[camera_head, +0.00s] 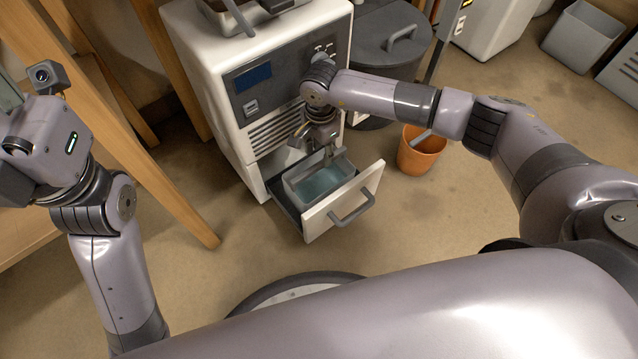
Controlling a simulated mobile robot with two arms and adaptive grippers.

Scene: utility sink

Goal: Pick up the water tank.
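The water tank (306,192) is a grey open-topped box with bluish water inside. It sits upright in the pulled-out drawer (357,191) low on the front of a white machine (203,82). The drawer has a white front with a grey handle. My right gripper (331,157) points down at the tank's rear edge, close to the machine. Its fingertips are small and partly hidden there, so I cannot tell whether they touch or grip the tank. My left gripper's body (48,140) is raised at the far left, away from the tank; its fingers do not show clearly.
An orange bucket (421,150) stands right of the drawer. A dark round bin (378,45) with a lid stands behind it. Wooden legs (150,130) rise left of the machine. A grey tub (582,38) is at the back right.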

